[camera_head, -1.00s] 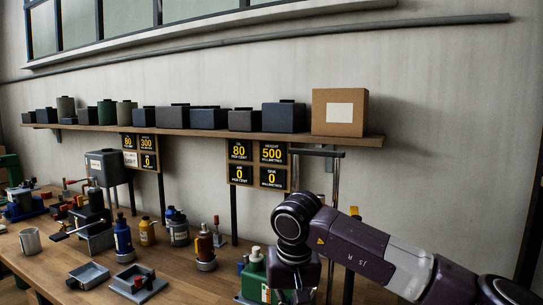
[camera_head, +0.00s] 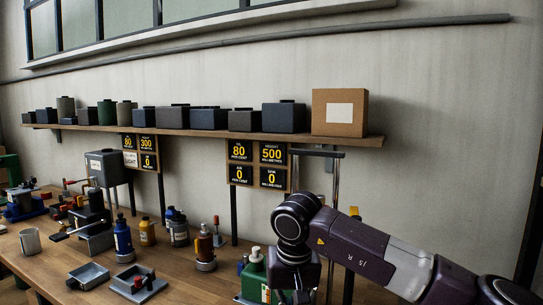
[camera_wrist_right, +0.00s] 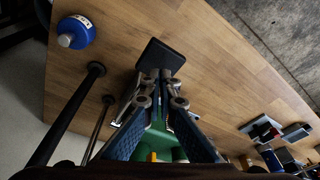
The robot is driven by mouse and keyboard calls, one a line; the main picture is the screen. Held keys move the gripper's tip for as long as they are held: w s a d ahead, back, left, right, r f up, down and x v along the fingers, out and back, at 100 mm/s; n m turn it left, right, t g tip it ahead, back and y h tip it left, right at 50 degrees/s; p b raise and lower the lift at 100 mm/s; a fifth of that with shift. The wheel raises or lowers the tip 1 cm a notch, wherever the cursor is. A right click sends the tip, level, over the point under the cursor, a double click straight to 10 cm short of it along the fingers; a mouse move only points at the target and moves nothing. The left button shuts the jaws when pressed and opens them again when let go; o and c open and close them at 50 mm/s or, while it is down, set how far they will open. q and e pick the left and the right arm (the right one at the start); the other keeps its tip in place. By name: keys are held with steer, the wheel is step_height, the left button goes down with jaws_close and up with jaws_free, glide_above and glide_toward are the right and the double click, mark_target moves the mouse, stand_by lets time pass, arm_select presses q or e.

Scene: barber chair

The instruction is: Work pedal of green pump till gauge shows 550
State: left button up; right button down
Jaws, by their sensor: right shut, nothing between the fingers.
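The green pump (camera_head: 254,278) stands at the front of the bench, partly hidden behind my right arm. Its green body (camera_wrist_right: 157,140) also shows between my fingers in the right wrist view. A dark flat pad that looks like its pedal (camera_wrist_right: 160,58) lies just beyond my fingertips. My right gripper (camera_wrist_right: 163,78) is shut and empty, with its tips at the pad's near edge; I cannot tell whether they touch. In the head view the right gripper is mostly cut off. The gauge panel (camera_head: 258,164) above reads height 500 millimetres, with 80 per cent and two zeros. My left gripper is out of view.
A second panel (camera_head: 140,152) reads 300. Bottles, including a blue one (camera_head: 123,236), small trays (camera_head: 88,276) and a cup (camera_head: 30,241) stand left of the pump. Dark posts (camera_wrist_right: 80,112) and a round blue item (camera_wrist_right: 76,32) are left of the gripper in the wrist view.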

steer(key=shift+f, duration=0.1)
steer(key=shift+s+b+x, duration=0.25)
steer(key=shift+b+x, duration=0.65)
steer(key=shift+x, duration=0.4)
steer(key=shift+f, duration=0.1)
steer(key=shift+d+f+b, duration=0.1)
steer(key=shift+f+b, duration=0.3)
steer(key=shift+f, duration=0.15)
steer(key=b+x, duration=0.2)
steer(key=x, duration=0.1)
steer(key=shift+s+d+f, duration=0.1)
steer(key=shift+d+f, duration=0.05)
steer(key=shift+f, duration=0.05)
steer(key=p+v, duration=0.2)
steer(key=v, duration=0.1)
steer(key=p+v, duration=0.1)
steer(key=v, duration=0.1)
steer(key=shift+w+a+r, duration=0.2)
steer(key=shift+w+a, duration=0.05)
steer(key=shift+w, duration=0.05)
